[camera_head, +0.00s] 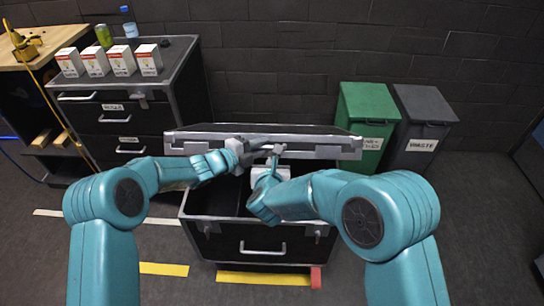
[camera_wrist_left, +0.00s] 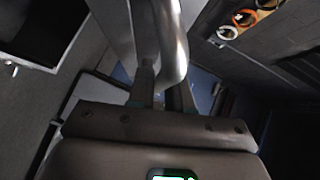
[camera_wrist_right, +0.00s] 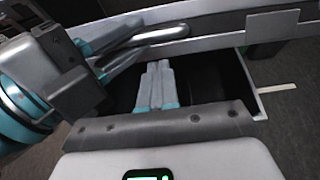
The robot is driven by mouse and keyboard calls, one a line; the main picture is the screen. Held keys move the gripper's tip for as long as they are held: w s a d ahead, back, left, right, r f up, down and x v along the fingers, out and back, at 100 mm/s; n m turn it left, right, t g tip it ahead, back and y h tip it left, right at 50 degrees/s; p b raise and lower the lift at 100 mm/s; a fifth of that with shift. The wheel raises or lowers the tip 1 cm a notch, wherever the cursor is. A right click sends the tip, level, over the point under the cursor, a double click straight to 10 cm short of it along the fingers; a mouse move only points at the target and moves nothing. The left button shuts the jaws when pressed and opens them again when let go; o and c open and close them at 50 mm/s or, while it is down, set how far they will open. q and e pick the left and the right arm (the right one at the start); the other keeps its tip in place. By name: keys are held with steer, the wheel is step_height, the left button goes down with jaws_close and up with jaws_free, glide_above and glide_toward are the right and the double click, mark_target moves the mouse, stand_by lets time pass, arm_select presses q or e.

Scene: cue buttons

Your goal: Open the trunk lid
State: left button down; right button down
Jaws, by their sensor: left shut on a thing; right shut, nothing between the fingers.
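The black trunk (camera_head: 262,240) stands on the floor in front of me, its dark inside partly showing. Its grey-edged lid (camera_head: 325,150) is raised at the back and tilted open. My left gripper (camera_head: 264,142) is shut on the lid's metal handle; the left wrist view shows the handle bar (camera_wrist_left: 172,45) at its fingers. My right gripper (camera_head: 276,152) is shut and empty, just in front of the lid. In the right wrist view, its closed fingers (camera_wrist_right: 156,80) point at the lid's edge, below the handle (camera_wrist_right: 150,33). I cannot tell whether they touch the lid.
A black drawer cabinet (camera_head: 120,120) with several white boxes, a can and a bottle stands at the back left. A green bin (camera_head: 365,120) and a grey bin (camera_head: 422,125) stand behind the trunk to the right.

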steer(key=shift+w+r, duration=0.2)
steer(key=shift+w, duration=0.35)
steer(key=shift+w+r, duration=0.2)
steer(key=shift+w, duration=0.35)
arm_select(q)
steer(key=shift+s+d, duration=0.1)
steer(key=shift+s+f, duration=0.15)
steer(key=shift+f, duration=0.05)
arm_select(e)
steer(key=w+r, duration=0.2)
steer(key=r, duration=0.1)
steer(key=shift+d, duration=0.2)
arm_select(q)
steer(key=c, duration=1.2)
jaws_free()
steer(key=shift+o, duration=0.3)
steer(key=shift+r, duration=0.1)
arm_select(e)
steer(key=shift+s+a, duration=0.1)
arm_select(q)
steer(key=shift+r, duration=0.15)
arm_select(e)
steer(key=shift+f, duration=0.15)
